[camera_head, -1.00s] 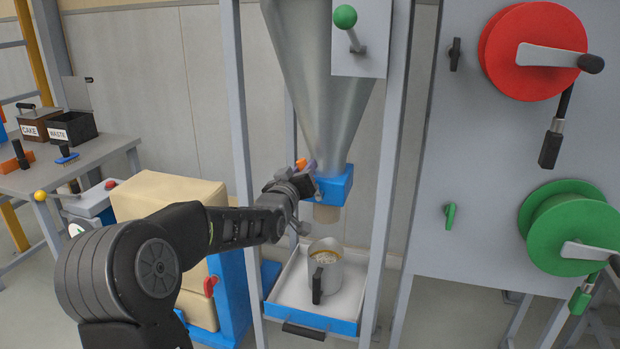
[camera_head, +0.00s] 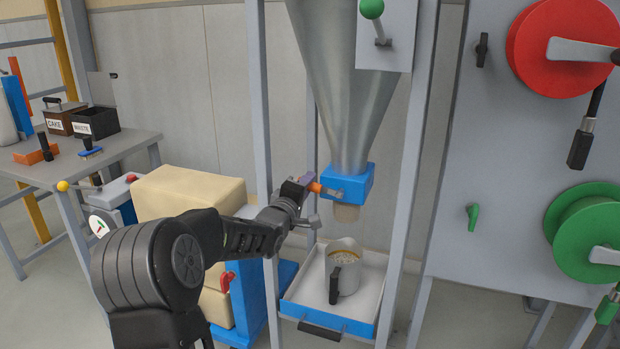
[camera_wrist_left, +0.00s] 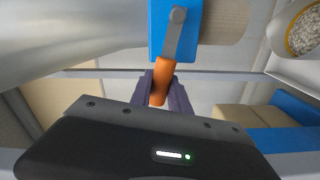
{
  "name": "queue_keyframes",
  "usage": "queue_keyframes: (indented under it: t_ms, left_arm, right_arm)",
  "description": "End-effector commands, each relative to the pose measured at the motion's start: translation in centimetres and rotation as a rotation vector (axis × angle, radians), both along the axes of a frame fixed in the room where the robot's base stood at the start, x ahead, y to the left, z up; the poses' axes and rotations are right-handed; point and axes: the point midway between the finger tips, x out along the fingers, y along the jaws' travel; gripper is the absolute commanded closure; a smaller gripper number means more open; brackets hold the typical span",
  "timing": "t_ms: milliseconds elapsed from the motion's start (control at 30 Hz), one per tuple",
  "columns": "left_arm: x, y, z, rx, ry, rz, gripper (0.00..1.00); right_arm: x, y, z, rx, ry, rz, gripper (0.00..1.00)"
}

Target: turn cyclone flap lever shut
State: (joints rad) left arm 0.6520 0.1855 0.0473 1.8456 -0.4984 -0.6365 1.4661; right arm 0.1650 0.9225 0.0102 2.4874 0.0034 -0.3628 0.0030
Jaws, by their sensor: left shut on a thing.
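The cyclone flap box (camera_head: 348,183) is a blue block at the bottom of the grey metal cone (camera_head: 350,95). Its flap lever has an orange handle (camera_head: 316,187) and a grey metal arm, and points left from the box in the head view. My left gripper (camera_head: 310,184) is shut on this handle. In the left wrist view the orange handle (camera_wrist_left: 162,78) sits between the purple fingers (camera_wrist_left: 163,92), and the grey lever arm (camera_wrist_left: 175,35) lies across the blue box. My right gripper is not in view.
A metal jug (camera_head: 345,262) of pale grains stands in a white, blue-fronted tray (camera_head: 370,298) below the outlet. Grey frame posts (camera_head: 262,110) flank the cone. A panel with red (camera_head: 560,40) and green (camera_head: 590,235) reels stands right. A bench with boxes is left.

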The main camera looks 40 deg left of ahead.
Motion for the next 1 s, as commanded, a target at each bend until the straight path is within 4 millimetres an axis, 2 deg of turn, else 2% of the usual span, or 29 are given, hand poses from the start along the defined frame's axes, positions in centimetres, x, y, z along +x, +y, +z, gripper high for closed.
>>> queue_keyframes:
  t_ms: [100, 400, 867, 900, 1000]
  left_arm:
    - [-0.1, 0.2, -0.9, -0.079, -0.024, 0.002, 1.00]
    - [-0.1, 0.2, -1.9, -0.196, -0.066, 0.002, 1.00]
    - [-0.1, 0.1, -2.1, -0.219, -0.073, 0.003, 1.00]
    - [-0.1, 0.1, -2.1, -0.220, -0.072, 0.003, 0.77]
    - [-0.1, 0.2, -2.1, -0.219, -0.072, 0.003, 0.69]
  right_arm:
    - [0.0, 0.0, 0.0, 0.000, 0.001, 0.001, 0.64]
    - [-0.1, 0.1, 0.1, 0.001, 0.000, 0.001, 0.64]
    - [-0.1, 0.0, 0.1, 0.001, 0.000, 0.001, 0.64]
    - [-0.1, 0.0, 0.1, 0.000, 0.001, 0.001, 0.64]
    - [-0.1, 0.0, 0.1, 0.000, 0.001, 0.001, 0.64]
